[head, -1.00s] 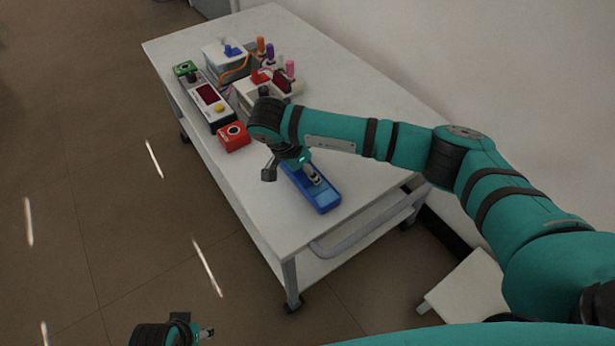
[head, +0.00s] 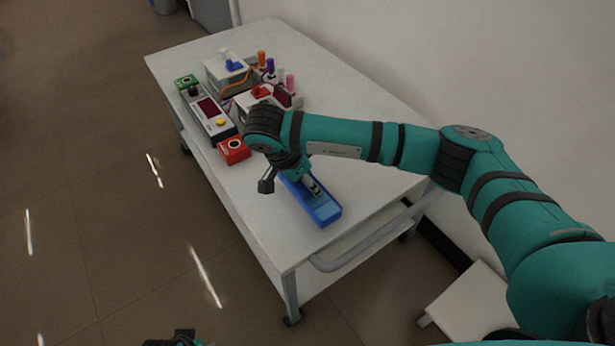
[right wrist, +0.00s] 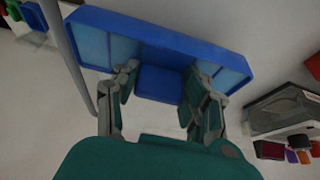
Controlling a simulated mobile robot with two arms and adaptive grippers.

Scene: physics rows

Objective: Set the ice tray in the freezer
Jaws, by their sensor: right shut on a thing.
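The ice tray (head: 327,213) looks like a long blue tray with lighter blue compartments. It is at the near part of the white cart top, and I cannot tell whether it rests on it or is slightly raised. My right gripper (head: 309,182) is shut on it from above. In the right wrist view, the fingers (right wrist: 158,88) are on either side of a solid blue middle part of the tray (right wrist: 215,48). Of my left arm, only a dark piece shows at the bottom edge of the head view; its fingers cannot be made out. No freezer is recognisable.
The cart's near left top is clear. A white low surface (head: 470,305) stands at lower right.

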